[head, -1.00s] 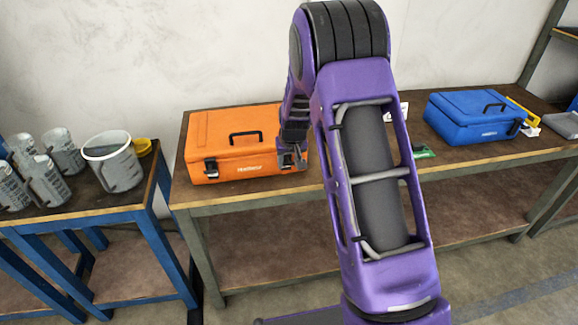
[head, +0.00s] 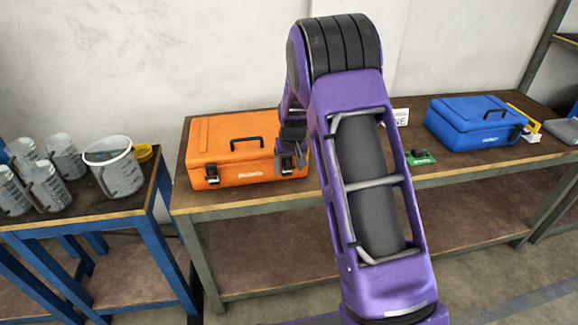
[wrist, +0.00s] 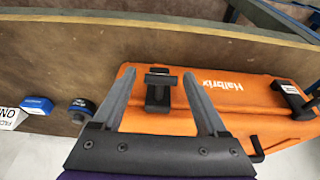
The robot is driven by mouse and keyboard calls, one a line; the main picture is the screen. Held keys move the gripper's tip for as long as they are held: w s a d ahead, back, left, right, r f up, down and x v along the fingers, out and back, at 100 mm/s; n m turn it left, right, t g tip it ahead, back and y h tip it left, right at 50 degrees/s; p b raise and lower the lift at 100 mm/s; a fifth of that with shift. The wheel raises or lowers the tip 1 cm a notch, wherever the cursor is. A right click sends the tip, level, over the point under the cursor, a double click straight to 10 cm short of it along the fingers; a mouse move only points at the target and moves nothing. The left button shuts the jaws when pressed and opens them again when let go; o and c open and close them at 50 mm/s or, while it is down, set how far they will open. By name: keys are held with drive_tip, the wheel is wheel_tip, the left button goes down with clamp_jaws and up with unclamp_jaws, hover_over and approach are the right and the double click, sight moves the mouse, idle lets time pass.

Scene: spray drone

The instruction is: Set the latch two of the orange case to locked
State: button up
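The orange case (head: 236,135) stands closed on the workbench, with a black handle on its lid. Its front has two black latches: a left one (head: 212,173) and a right one (head: 288,170). My gripper (head: 290,160) is at the right latch in the head view. In the wrist view my gripper (wrist: 158,74) is open, with one grey finger on each side of a black latch (wrist: 158,92). I cannot tell whether a finger touches it. The other latch (wrist: 289,97) shows at the right of the wrist view. Neither latch's setting is clear.
A blue case (head: 470,122) stands farther right on the workbench (head: 350,187), with a green card (head: 419,158) nearer.

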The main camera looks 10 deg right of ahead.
drive_tip(key=shift+r, duration=0.1)
drive_tip(key=v, duration=1.7)
drive_tip(key=shift+r, duration=0.1)
